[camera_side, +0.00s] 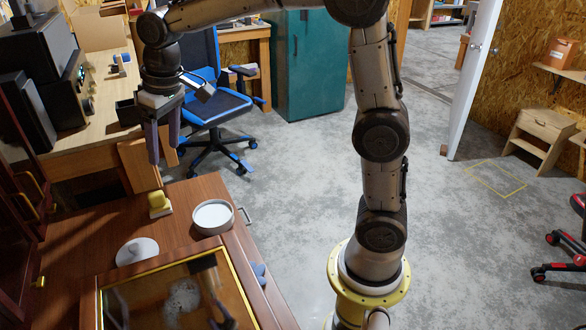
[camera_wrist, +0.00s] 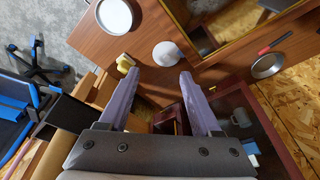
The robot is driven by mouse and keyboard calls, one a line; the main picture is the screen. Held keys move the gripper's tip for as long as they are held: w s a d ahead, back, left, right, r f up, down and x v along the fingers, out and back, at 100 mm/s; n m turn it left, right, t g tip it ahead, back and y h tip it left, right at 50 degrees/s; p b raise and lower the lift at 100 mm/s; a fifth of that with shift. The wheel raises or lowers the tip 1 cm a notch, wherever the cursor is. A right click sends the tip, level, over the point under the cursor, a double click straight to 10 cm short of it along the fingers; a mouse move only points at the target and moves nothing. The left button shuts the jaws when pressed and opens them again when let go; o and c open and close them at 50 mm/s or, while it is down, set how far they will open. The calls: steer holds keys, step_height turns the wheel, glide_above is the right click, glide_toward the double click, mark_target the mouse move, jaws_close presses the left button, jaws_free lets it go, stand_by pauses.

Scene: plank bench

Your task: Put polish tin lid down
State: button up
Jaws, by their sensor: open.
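My gripper (camera_side: 163,154) is open and empty above the back of the brown wooden bench top. In the wrist view its two purple fingers (camera_wrist: 157,74) are spread with nothing between them. A round, shallow tin (camera_side: 213,217), pale inside, sits near the right edge; the wrist view shows it at the top (camera_wrist: 115,15). A white rounded piece (camera_side: 137,251) lies left of it, beside the framed panel; it also shows in the wrist view (camera_wrist: 167,53). A second round, metal-rimmed dish (camera_wrist: 267,66) shows only in the wrist view. I cannot tell which piece is the polish tin lid.
A yellow block (camera_side: 159,204) stands behind the tin and white piece. A gold-edged framed panel (camera_side: 246,284) takes up the front of the top. A red and dark pen-like item (camera_wrist: 275,44) lies near the metal-rimmed dish. A dark red cabinet (camera_side: 22,190) stands at the left.

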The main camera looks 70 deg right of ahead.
steer(key=s+d+r+t, duration=0.1)
steer(key=s+r, duration=0.1)
steer(key=s, duration=1.2)
steer(key=shift+s+d+r+t, duration=0.15)
steer(key=shift+s+d+t, duration=0.15)
steer(key=shift+d, duration=0.1)
steer(key=shift+o, duration=0.6)
steer(key=s+f+t, duration=0.1)
steer(key=s+f, duration=0.3)
steer(key=s, duration=0.7)
steer(key=shift+d+f, duration=0.25)
steer(key=shift+d, duration=0.1)
